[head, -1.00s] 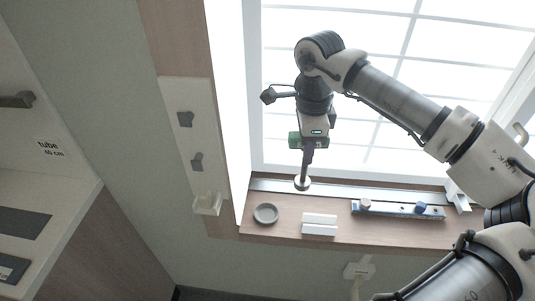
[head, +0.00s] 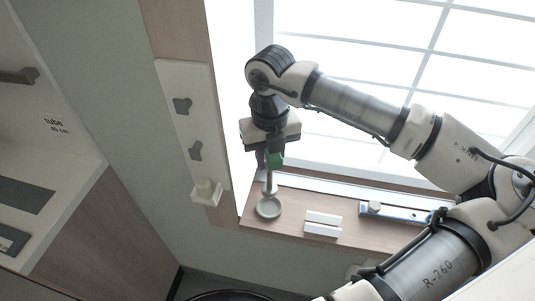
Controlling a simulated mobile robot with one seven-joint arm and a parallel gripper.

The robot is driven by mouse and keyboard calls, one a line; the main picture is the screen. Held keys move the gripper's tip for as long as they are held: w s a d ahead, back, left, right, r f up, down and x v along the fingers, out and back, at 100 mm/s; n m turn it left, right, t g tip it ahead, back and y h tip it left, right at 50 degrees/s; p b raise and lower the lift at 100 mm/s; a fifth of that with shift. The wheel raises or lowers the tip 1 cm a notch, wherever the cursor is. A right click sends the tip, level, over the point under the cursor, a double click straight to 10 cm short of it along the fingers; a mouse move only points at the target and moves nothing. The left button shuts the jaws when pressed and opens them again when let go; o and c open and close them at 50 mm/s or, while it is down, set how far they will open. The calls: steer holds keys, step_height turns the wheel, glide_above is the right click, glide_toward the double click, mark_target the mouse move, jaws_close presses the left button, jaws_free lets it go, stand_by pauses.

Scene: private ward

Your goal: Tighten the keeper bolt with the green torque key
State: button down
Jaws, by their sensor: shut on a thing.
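My gripper (head: 272,152) is shut on the green torque key (head: 275,160). The key hangs roughly upright, its shaft pointing down at the left part of the wooden sill. Its lower end shows just above or in the round grey dish (head: 268,211); I cannot tell whether they touch. A blue bar (head: 400,214) with a pale round knob (head: 375,207) lies on the sill to the right, its right end hidden by my arm. I cannot make out for sure which part is the keeper bolt.
Two white strips (head: 322,223) lie on the sill (head: 290,226) between dish and bar. A white wall panel (head: 188,120) with two grey hooks and a small holder (head: 205,191) stands left. The window is behind.

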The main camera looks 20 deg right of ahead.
steer(key=shift+w+f+b, duration=0.1)
steer(key=shift+f+b, duration=0.05)
steer(key=shift+b, duration=0.5)
step_height(320, 180, down, 5)
steer(key=b, duration=0.5)
steer(key=shift+f+b, duration=0.15)
steer(key=shift+b, duration=0.2)
steer(key=shift+f+b, duration=1.05)
steer(key=shift+b, duration=0.2)
steer(key=shift+f, duration=0.25)
steer(key=c, duration=1.1)
jaws_free()
steer(key=shift+r, duration=0.15)
steer(key=shift+o, duration=0.2)
step_height(320, 180, up, 14)
steer(key=shift+f+b, duration=0.2)
steer(key=shift+b, duration=0.6)
step_height(320, 180, up, 4)
steer(key=p, duration=0.3)
glide_above(270, 179)
steer(key=shift+w+d+r, duration=0.1)
steer(key=shift+w+r, duration=0.05)
steer(key=shift+w, duration=0.3)
